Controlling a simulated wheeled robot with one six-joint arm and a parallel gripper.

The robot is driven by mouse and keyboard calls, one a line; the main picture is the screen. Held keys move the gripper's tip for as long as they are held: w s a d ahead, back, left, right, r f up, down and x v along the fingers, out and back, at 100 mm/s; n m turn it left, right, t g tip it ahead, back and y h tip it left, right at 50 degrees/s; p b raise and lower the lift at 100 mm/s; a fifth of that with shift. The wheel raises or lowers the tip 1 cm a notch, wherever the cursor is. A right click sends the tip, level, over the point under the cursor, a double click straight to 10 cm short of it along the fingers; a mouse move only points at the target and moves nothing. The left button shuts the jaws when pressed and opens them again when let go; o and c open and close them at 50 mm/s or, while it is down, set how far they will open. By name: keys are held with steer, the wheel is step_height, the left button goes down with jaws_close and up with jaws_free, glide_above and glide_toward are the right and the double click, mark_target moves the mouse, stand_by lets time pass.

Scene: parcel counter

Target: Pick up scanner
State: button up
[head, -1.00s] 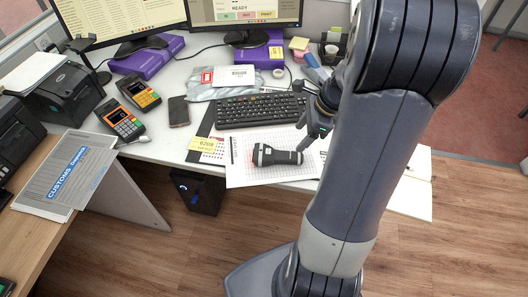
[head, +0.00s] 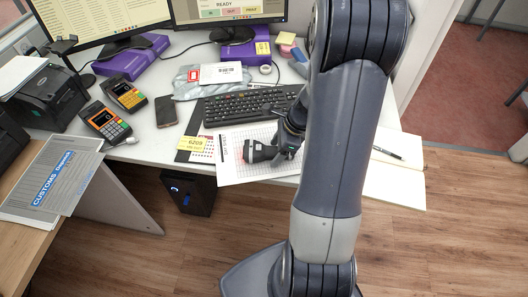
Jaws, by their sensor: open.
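The black scanner (head: 259,152) lies on a printed grid sheet (head: 234,173) near the counter's front edge. Its wide head points left, and a faint red glow shows on the paper beside it. My gripper (head: 283,150) is low at the scanner's right end, over or around its handle. The jaws are open. My gripper and arm hide part of the handle, so I cannot tell whether the fingers touch it.
A keyboard (head: 245,106) lies just behind the sheet. A yellow label (head: 190,143), a phone (head: 167,111) and two card terminals (head: 105,122) are to the left. An open notebook with a pen (head: 388,152) lies to the right of my arm.

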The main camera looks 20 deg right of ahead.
steer(key=shift+c, duration=0.3)
steer(key=c, duration=1.1)
steer(key=shift+r, duration=0.1)
